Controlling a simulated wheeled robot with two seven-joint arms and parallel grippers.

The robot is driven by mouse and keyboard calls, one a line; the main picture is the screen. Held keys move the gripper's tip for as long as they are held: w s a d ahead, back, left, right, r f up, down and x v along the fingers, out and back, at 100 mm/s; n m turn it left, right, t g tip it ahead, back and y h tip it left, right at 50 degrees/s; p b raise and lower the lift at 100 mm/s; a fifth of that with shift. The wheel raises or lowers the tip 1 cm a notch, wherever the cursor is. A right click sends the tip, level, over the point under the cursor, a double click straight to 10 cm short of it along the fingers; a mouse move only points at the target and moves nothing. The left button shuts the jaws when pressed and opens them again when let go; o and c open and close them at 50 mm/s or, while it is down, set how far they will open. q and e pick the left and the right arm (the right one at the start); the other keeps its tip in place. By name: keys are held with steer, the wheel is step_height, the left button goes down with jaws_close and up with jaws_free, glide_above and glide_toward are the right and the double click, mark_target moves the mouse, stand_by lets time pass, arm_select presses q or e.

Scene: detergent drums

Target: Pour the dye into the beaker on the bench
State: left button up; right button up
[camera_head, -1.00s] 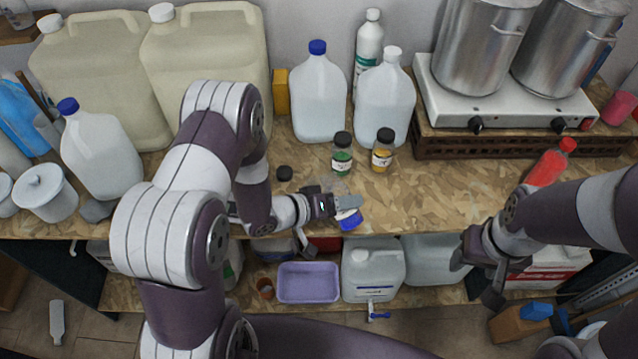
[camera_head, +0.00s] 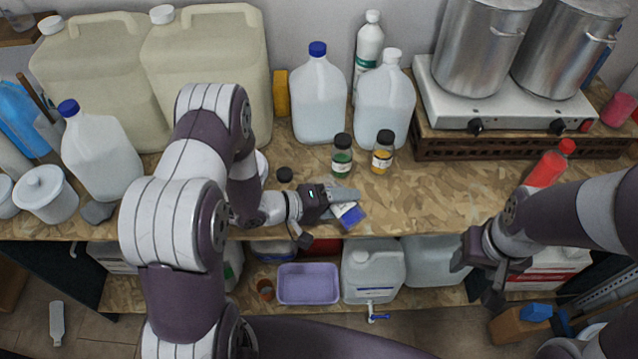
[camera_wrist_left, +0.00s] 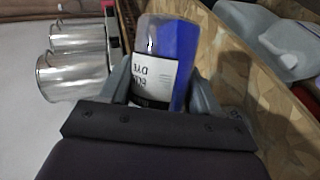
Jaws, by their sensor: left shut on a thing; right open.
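My left gripper (camera_head: 345,202) is shut on the dye bottle (camera_head: 352,216), a clear bottle with a white label and blue dye inside. It holds the bottle tilted over the front part of the bench. In the left wrist view the bottle (camera_wrist_left: 165,55) sits between the fingers, its label upside down and the blue dye gathered along its right side. Its mouth cannot be made out. I cannot clearly make out the beaker; my left arm and gripper cover part of the bench. My right gripper (camera_head: 482,275) is open and empty in front of the bench at the right.
A black cap (camera_head: 285,174) lies left of the gripper. A green-filled bottle (camera_head: 342,155) and a yellow-filled bottle (camera_head: 382,152) stand just behind it. Large jugs (camera_head: 318,100) line the back. A red bottle (camera_head: 550,165) stands right; the bench between is clear.

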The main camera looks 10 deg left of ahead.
arm_select(q)
steer(key=shift+w+a+r+p, duration=0.1)
steer(key=shift+r+p, duration=0.35)
steer(key=shift+r, duration=0.05)
steer(key=shift+f+n, duration=0.15)
steer(key=shift+n, duration=0.15)
steer(key=shift+h, duration=0.4)
steer(key=shift+d, duration=0.2)
steer(key=shift+f+n, duration=0.15)
steer(key=shift+n, duration=0.35)
stand_by(0.7)
steer(key=shift+r+h, duration=0.2)
steer(key=shift+h, duration=0.2)
stand_by(0.6)
